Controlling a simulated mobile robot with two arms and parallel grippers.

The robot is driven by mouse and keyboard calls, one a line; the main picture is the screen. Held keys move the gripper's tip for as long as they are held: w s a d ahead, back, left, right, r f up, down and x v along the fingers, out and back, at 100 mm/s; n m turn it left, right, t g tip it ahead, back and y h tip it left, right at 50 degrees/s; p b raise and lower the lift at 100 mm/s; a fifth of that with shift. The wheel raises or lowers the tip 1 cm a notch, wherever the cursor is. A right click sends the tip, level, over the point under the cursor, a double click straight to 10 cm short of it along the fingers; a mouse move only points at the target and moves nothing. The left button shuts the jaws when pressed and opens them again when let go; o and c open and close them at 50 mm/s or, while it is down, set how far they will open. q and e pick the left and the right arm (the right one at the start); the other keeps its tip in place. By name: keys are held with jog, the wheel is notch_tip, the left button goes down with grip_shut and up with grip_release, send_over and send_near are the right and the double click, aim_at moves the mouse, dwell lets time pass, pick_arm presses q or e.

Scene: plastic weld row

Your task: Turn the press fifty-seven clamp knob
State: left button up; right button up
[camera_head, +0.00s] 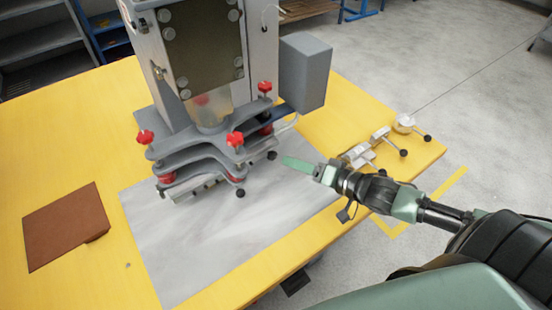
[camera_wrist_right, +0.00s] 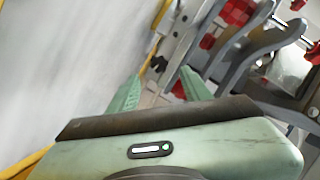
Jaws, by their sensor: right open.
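The press (camera_head: 205,45) stands on the yellow table, with grey clamp plates at its base. No press number is readable, and I cannot tell which knob is the clamp knob. My right gripper (camera_head: 298,163) is right of the plates, apart from them, over the grey sheet. In the right wrist view its green fingers (camera_wrist_right: 160,88) are spread with nothing held; red parts (camera_wrist_right: 235,12) lie beyond. My left gripper is not in view.
Toggle clamps (camera_head: 381,135) lie at the table's right edge. A grey box (camera_head: 305,72) hangs on the press's right side. A brown sheet (camera_head: 65,226) lies at left. The grey sheet's (camera_head: 205,250) front is clear.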

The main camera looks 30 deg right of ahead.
aim_at(274, 157)
jog(key=shift+x, duration=3.05)
grip_shut()
